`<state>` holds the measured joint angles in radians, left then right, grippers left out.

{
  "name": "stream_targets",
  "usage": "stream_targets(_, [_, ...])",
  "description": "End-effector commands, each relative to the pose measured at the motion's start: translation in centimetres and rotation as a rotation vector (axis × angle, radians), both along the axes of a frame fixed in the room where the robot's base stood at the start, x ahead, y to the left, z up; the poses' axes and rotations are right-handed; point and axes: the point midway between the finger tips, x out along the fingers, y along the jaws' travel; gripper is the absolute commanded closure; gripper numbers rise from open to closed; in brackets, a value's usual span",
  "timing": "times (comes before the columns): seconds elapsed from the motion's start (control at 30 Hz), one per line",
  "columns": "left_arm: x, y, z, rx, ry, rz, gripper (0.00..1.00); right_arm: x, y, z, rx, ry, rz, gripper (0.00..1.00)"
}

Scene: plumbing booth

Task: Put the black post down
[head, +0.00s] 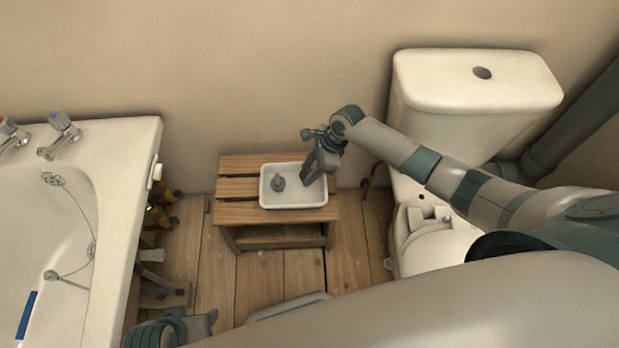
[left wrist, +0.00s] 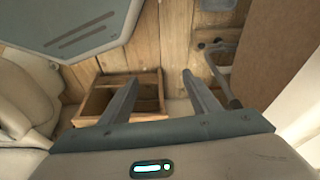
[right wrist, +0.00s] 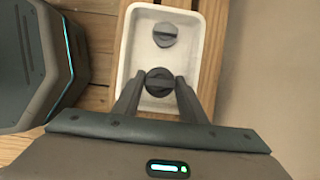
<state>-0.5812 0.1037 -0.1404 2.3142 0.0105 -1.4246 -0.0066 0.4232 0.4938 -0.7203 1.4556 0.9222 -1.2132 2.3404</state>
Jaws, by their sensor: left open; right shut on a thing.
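I cannot tell whether the post touches the tray floor. In the head view the right gripper (head: 306,180) reaches down into the right part of the tray (head: 292,207) and hides the post. A similar dark grey piece (head: 277,183) stands in the tray's left part. My left gripper (left wrist: 160,75) is open and empty, low over the floor.
The tray stands on a slatted wooden stool (head: 237,188) against the wall. A bathtub (head: 130,190) with taps is at the left. A toilet (head: 475,90) with its cistern is at the right. Wooden floor (head: 260,275) shows before the stool.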

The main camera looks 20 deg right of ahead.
Motion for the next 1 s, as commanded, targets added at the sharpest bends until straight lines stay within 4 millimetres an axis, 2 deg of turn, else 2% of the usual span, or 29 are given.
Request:
stream_targets(0.33, [0.0,-0.1,-0.1,-0.001,-0.003,-0.001,0.44,0.0,0.0,-0.3,-0.001,0.001,0.000,0.84])
stream_targets(0.7, [1.3,-1.4,-0.2,-0.040,-0.076,-0.012,0.44,0.0,0.0,-3.9,-0.002,0.000,0.001,0.84])
stream_targets(1.0, [0.9,-1.5,-0.2,-0.042,-0.074,-0.014,0.44,0.0,0.0,-4.0,-0.001,-0.001,0.000,0.84])
